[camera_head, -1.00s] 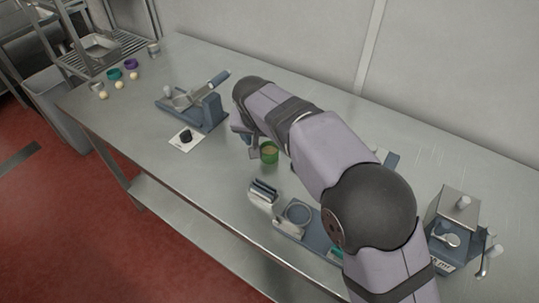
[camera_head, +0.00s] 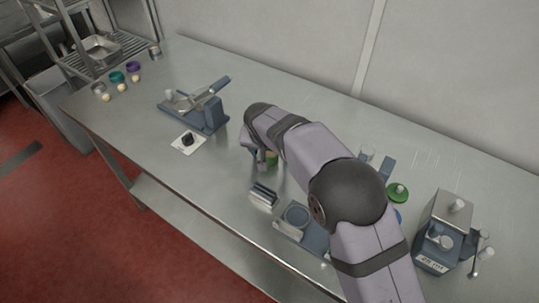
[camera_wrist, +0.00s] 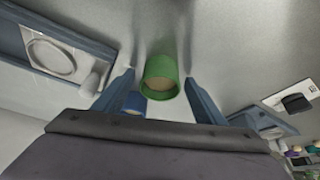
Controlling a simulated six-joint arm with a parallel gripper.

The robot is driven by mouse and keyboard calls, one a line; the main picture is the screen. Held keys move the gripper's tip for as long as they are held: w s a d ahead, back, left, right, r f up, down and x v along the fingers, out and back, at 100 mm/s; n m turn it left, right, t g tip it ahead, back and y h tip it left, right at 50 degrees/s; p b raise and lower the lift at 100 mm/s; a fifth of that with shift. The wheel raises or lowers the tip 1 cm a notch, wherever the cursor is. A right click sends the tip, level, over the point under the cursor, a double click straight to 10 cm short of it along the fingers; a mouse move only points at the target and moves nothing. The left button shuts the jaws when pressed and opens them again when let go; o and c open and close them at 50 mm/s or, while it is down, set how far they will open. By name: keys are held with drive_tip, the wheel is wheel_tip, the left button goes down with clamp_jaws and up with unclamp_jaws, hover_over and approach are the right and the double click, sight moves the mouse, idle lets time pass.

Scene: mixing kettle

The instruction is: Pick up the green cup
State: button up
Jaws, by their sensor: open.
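The green cup (camera_head: 272,158) stands on the steel table, mostly hidden by my gripper in the head view. In the wrist view the green cup (camera_wrist: 160,70) is between the tips of my two blue-grey fingers, with its open mouth and tan inside showing. My gripper (camera_wrist: 159,78) is open, with a gap on both sides of the cup. In the head view my gripper (camera_head: 258,160) is low beside the cup. A blue round thing (camera_wrist: 133,103) shows beside the left finger in the wrist view.
A blue-grey stand (camera_head: 208,117) and a white card with a black knob (camera_head: 187,141) are to the left. A small metal block (camera_head: 263,196) and a blue-grey device (camera_head: 297,217) are in front. A green disc (camera_head: 397,192) and a grey machine (camera_head: 443,235) are right.

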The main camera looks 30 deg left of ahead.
drive_tip(key=c, duration=1.1)
drive_tip(key=shift+r, duration=0.2)
drive_tip(key=shift+c, duration=0.2)
wheel_tip(320, 180, up, 9)
drive_tip(key=b, duration=0.2)
drive_tip(key=w+d+p, duration=0.2)
drive_tip(key=d+p, duration=0.3)
drive_tip(key=d, duration=0.2)
drive_tip(key=w+d+p, duration=0.3)
drive_tip(key=d+p, duration=0.2)
drive_tip(key=d, duration=0.3)
drive_tip(key=shift+w+d+p, duration=0.15)
drive_tip(key=shift+w+p, duration=0.2)
drive_tip(key=shift+p, duration=0.05)
